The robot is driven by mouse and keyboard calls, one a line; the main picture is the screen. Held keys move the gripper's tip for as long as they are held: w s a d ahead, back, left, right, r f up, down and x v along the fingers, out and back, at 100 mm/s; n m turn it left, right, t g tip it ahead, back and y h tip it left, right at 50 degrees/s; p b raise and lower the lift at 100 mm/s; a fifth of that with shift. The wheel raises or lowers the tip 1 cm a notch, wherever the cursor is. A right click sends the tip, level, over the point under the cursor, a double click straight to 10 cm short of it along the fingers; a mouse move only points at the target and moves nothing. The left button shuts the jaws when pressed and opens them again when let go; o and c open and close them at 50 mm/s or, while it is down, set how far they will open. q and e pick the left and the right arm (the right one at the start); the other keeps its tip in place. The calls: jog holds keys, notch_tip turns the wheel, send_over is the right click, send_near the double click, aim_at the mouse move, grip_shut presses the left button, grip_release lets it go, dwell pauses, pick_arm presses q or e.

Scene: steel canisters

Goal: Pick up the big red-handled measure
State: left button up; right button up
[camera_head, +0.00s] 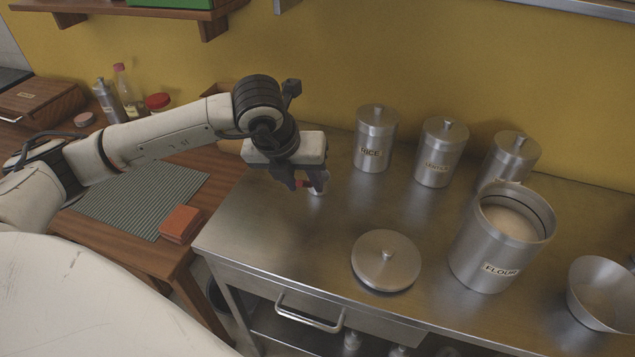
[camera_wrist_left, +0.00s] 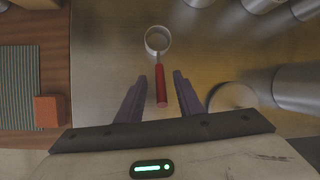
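The measure has a small metal cup (camera_wrist_left: 158,40) and a straight red handle (camera_wrist_left: 161,88). In the left wrist view the cup lies beyond my fingertips and the handle points back toward my palm. My left gripper (camera_wrist_left: 160,76) is open, with one finger on each side of the handle and a visible gap on both sides. In the head view my left gripper (camera_head: 307,186) is low over the left part of the steel counter (camera_head: 260,230). It hides most of the measure; a bit of red handle (camera_head: 302,183) and the cup (camera_head: 316,190) show. My right gripper is not in view.
Lidded canisters stand at the back: the rice canister (camera_head: 376,140) and two others (camera_head: 440,153). The open flour canister (camera_head: 490,250), a loose round lid (camera_head: 386,262) and a metal bowl (camera_head: 600,295) are to the right. A wooden table with a red block (camera_head: 180,223) is left.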

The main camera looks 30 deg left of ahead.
pick_arm(q)
jog(key=shift+x, duration=0.95)
grip_shut()
jog(key=shift+r, duration=0.1)
